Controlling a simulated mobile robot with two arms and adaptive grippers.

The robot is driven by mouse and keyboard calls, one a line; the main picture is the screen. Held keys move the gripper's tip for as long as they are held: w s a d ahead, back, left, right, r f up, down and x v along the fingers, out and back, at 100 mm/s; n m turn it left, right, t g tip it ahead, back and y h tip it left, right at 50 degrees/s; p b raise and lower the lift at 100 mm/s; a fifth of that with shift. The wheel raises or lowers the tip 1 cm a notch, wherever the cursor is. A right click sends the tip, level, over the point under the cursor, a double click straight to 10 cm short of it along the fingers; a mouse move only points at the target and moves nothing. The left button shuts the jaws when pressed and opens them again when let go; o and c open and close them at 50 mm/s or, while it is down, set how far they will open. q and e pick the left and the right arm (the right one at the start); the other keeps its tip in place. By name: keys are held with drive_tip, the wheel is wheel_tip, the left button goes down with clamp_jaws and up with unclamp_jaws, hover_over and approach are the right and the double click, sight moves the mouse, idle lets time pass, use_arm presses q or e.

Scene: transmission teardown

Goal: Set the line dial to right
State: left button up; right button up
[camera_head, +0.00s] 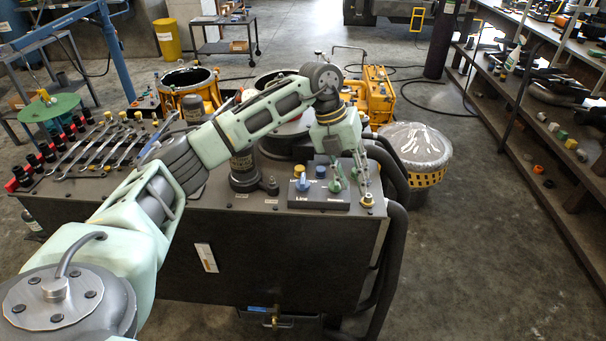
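A dark control panel (326,204) sits at the front right of the dark workbench top. Its left part bears the word Line, with a blue and yellow dial (302,183) above it. I cannot read which way this dial points. My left gripper (351,186) hangs over the panel's right part, to the right of the Line dial and apart from it. Its fingers are spread, and I see nothing held. The fingers partly hide the panel's right side. My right gripper is out of view.
Wrenches (108,145) and red-and-black tools line the bench's left side. A dark cylindrical part (245,172) stands left of the panel. A small yellow-topped knob (367,200) is at the panel's right. Thick black hoses (391,235) run down the bench's right end. Shelves stand far right.

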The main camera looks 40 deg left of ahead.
sight(303, 178)
use_arm(q)
drive_tip(key=a+r+n+y, duration=0.1)
drive_tip(key=a, duration=0.3)
drive_tip(key=s+a+r+y, duration=0.1)
drive_tip(key=a, duration=0.3)
drive_tip(key=s+a+r+n+g+y, duration=0.1)
drive_tip(key=a+r+y, duration=0.1)
drive_tip(key=a, duration=0.2)
drive_tip(key=shift+s+a+n, duration=0.15)
drive_tip(key=shift+s+n, duration=0.1)
drive_tip(key=shift+n, duration=0.05)
wheel_tip(303, 178, down, 8)
drive_tip(key=shift+r+p, duration=0.2)
drive_tip(key=shift+p, duration=0.4)
drive_tip(key=shift+c, duration=0.5)
clamp_jaws()
